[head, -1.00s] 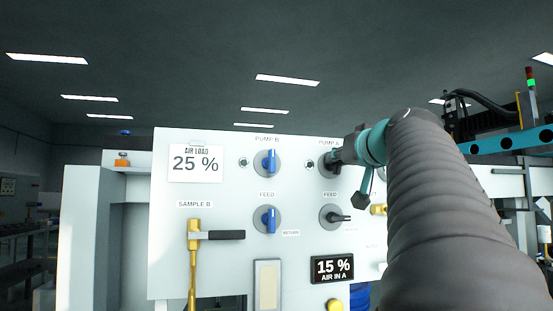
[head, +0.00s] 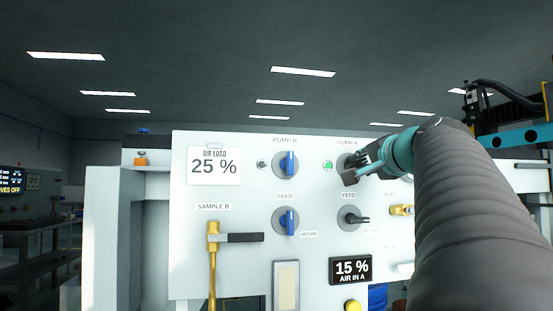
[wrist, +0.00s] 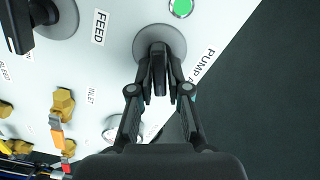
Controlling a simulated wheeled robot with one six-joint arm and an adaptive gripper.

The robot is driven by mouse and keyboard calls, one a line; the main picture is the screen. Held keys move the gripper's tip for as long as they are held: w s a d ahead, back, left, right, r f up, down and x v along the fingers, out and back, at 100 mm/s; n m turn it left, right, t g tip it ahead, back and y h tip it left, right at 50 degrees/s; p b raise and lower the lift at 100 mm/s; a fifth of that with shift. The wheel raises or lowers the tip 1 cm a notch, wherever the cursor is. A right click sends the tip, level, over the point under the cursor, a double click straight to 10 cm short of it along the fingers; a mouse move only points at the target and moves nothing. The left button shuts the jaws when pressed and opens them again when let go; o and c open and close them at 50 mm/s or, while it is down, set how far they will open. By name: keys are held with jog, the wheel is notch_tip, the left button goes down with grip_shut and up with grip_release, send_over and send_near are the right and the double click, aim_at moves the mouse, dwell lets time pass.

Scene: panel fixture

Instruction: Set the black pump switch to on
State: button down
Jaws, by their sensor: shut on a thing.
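The black pump switch (wrist: 159,62) is on a round grey plate below the PUMP A label, on a white panel (head: 200,255). In the wrist view my gripper (wrist: 159,84) is shut on its handle, with one finger on each side. In the head view my gripper (head: 362,164) covers most of the switch, and only part of its grey plate (head: 341,161) shows. The handle's exact angle on the panel is hard to tell there. A small round lamp (head: 327,165) left of the switch is green; this lamp also shows in the wrist view (wrist: 181,8).
The blue PUMP B switch (head: 290,163) and blue FEED switch (head: 290,221) are to the left. A black FEED switch (head: 356,219) is close below my gripper. A brass INLET fitting (head: 402,210) is at lower right. A display (head: 350,269) reads 15 % AIR IN A.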

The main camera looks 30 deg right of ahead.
jog(key=m, duration=0.2)
jog(key=m+p, duration=0.1)
jog(key=m, duration=0.1)
jog(key=shift+f+m+p, duration=0.2)
jog(key=shift+m+p, duration=0.1)
jog(key=shift+m, duration=0.1)
dwell(0.4)
jog(key=c, duration=1.2)
grip_release()
jog(key=v, duration=1.2)
jog(key=shift+a, duration=0.1)
